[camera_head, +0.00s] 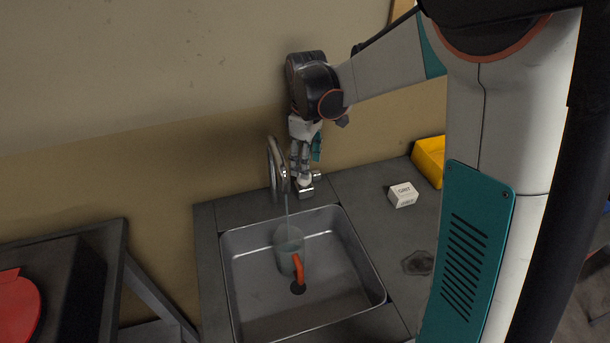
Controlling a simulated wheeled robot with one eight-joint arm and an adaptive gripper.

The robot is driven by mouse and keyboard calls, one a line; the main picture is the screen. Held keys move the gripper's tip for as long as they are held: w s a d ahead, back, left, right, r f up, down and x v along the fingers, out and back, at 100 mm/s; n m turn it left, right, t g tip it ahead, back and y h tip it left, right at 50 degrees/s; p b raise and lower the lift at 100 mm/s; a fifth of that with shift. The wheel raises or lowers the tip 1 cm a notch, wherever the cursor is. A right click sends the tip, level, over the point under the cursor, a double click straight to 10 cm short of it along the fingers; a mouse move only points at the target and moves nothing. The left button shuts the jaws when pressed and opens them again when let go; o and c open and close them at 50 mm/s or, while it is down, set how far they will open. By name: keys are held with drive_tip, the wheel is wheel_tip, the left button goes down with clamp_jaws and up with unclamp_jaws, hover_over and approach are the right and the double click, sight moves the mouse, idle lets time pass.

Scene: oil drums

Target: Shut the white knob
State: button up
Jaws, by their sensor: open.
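My gripper (303,176) points down behind the sink, just right of the curved metal faucet (276,168), with its jaws open. A small pale part that looks like the white knob (305,182) shows at the fingertips, low on the tap fitting. The fingers largely cover it, so I cannot tell whether they touch it. A thin stream of water (287,205) falls from the faucet into a clear jug (287,244) with an orange handle. The jug stands in the sink.
The metal sink (250,313) is set in a grey counter. A small white box (402,195), a dark stain (418,263) and a yellow bin (430,160) are on the counter to the right. A red object (18,305) lies on a dark surface at lower left. The wall is close behind.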

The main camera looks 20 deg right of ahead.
drive_tip(key=shift+f+b, duration=0.55)
drive_tip(key=shift+f, duration=1.6)
drive_tip(key=c, duration=1)
